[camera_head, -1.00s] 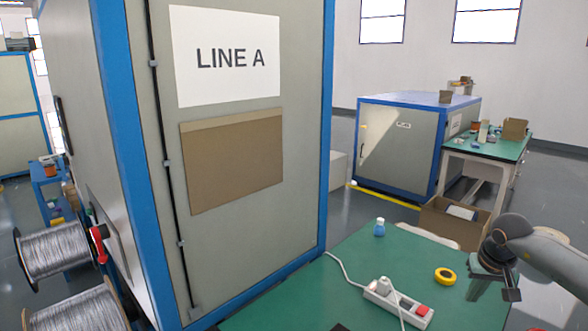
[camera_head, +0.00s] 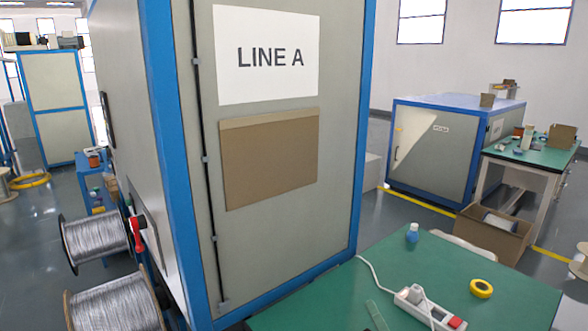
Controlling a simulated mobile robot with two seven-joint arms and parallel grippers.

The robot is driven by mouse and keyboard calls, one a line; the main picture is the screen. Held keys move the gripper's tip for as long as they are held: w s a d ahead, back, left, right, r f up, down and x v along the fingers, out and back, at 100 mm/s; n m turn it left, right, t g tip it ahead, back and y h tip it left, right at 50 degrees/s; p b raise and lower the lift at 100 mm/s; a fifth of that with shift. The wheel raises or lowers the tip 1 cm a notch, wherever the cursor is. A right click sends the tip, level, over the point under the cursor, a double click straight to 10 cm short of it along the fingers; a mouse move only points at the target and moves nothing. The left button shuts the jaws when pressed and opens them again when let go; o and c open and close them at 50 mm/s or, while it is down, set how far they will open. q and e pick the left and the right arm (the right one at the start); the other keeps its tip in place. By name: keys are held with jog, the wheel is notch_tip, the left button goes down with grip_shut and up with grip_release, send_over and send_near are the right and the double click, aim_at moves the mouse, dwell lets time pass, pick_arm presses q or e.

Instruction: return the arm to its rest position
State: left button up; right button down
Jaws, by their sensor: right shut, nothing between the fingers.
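Neither of my grippers can be made out in the head view. The green-topped table (camera_head: 330,305) is at the bottom right, and no arm shows over its visible part. On it are a white power strip (camera_head: 428,308) with a red switch, a yellow tape roll (camera_head: 481,289) and a small blue bottle with a white cap (camera_head: 412,233). A thin green strip (camera_head: 376,316) lies near the bottom edge.
A tall grey cabinet (camera_head: 270,225) with blue edges and a LINE A sign stands left of the table. Wire spools (camera_head: 95,240) are at its left. An open cardboard box (camera_head: 490,236) stands behind the table, near a blue-edged machine (camera_head: 432,160).

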jog(key=s+d+f+m+g+h, duration=0.4)
jog(key=s+d+f+m+g, duration=0.25)
jog(key=s+f+m, duration=0.65)
jog(key=s+f+m+g+y, duration=0.1)
jog(key=s+f+m+g, duration=0.3)
jog(key=s, duration=0.4)
jog(key=s+f+m+g, duration=0.1)
jog(key=s+m+g, duration=0.3)
jog(key=s+m, duration=0.25)
jog(key=w+a+f+t+y+b, duration=0.1)
jog(key=w+a+f+t, duration=0.1)
jog(key=f, duration=0.4)
jog(key=w+a+f+t+y+b, duration=0.1)
jog(key=w+a+f+t, duration=0.1)
jog(key=f, duration=0.5)
jog(key=shift+a+f+n+t, duration=0.2)
jog(key=shift+a+n+t, duration=0.25)
jog(key=shift+t, duration=0.4)
